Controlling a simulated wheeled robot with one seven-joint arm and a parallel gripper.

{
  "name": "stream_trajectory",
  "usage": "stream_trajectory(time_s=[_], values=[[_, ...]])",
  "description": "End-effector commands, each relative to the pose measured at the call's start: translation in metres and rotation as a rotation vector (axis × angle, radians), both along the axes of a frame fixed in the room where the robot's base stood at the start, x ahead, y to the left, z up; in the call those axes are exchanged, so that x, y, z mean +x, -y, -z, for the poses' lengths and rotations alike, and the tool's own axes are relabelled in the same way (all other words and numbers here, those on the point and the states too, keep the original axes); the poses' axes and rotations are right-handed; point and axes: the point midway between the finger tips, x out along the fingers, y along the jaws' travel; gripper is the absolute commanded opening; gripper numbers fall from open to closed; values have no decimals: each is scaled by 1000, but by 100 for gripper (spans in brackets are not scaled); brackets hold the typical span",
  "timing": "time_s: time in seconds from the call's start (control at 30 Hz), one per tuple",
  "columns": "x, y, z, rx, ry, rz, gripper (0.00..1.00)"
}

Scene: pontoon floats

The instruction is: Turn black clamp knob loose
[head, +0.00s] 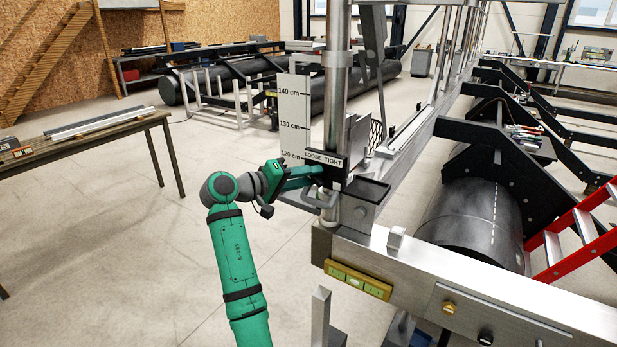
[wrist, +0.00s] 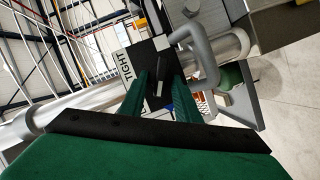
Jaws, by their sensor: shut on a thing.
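The black clamp knob (wrist: 157,90) shows in the wrist view between the two green fingers of my gripper (wrist: 161,82). My gripper is shut on it. The label also shows in the wrist view, with the word TIGHT (wrist: 124,66) readable left of the fingers. The clamp sits on the upright metal post (head: 337,110). The knob's exact angle is hard to tell.
A grey bent handle (wrist: 205,55) lies close right of my fingers in the wrist view. A white height scale board (head: 293,118) stands behind my gripper. A black tray (head: 360,190) and a steel beam (head: 470,285) are to the right.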

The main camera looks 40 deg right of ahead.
Motion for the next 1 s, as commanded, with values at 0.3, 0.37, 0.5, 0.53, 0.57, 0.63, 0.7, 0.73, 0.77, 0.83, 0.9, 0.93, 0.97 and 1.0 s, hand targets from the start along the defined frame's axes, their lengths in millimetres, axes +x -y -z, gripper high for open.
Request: stream_trajectory(time_s=[0.3,0.37,0.5,0.53,0.57,0.63,0.7,0.73,0.77,0.83,0.9,0.93,0.97,1.0], values=[[1,-1,-1,-2,1,-3,48],[1,-1,-1,-1,1,-3,48],[0,0,0,-1,0,-2,48],[0,-1,0,-1,0,-2,48],[0,-1,0,-1,0,-2,48],[1,-4,-1,-1,0,-2,48],[1,-10,-2,-1,2,-2,48],[0,-14,-3,-1,2,-2,48],[0,-18,-4,-1,2,-2,48],[0,-31,-6,-1,1,-5,48],[-1,-44,-8,-1,1,-5,48],[-1,-50,-10,-1,2,-5,48],[-1,-56,-10,-1,2,-5,48],[-1,-63,-12,-1,2,-4,48]])
